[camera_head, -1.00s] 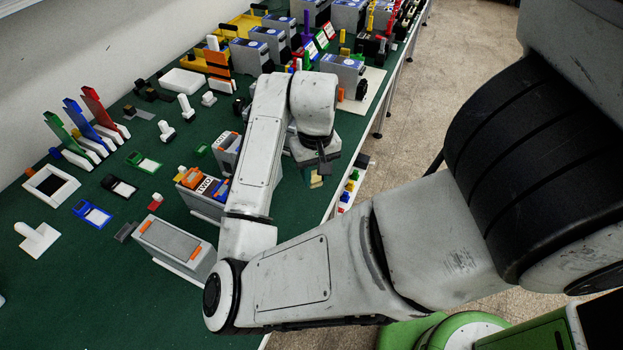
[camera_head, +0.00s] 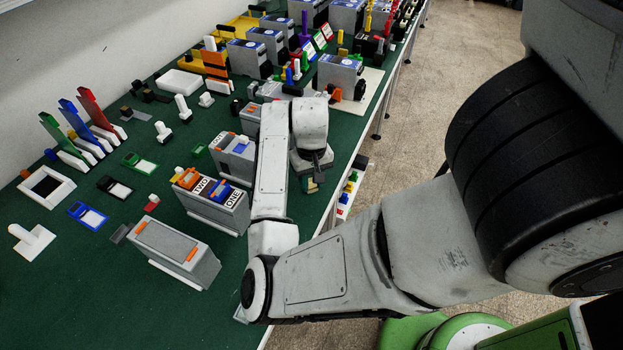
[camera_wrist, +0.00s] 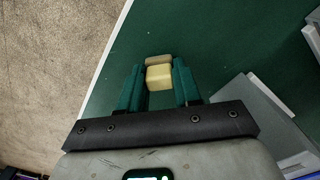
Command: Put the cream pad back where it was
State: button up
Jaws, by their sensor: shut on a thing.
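The cream pad (camera_wrist: 159,77) is a small block held between the two green fingers of my gripper (camera_wrist: 160,86) in the wrist view. A tan piece (camera_wrist: 158,60) shows just past it; I cannot tell whether it is part of the pad. In the head view my gripper (camera_head: 313,184) points down near the right edge of the green table, with a small bit of cream at its tip. The pad's height above the table is hard to tell.
In the wrist view, a grey box (camera_wrist: 262,112) is right of my gripper; green table is bare ahead.

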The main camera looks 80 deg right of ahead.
aim_at(311, 180)
jog(key=shift+f, duration=0.2)
jog(key=o, duration=0.9)
jog(key=shift+o, duration=0.2)
notch_tip(311, 180, up, 12)
jog(key=p, duration=0.2)
jog(key=shift+r, duration=0.25)
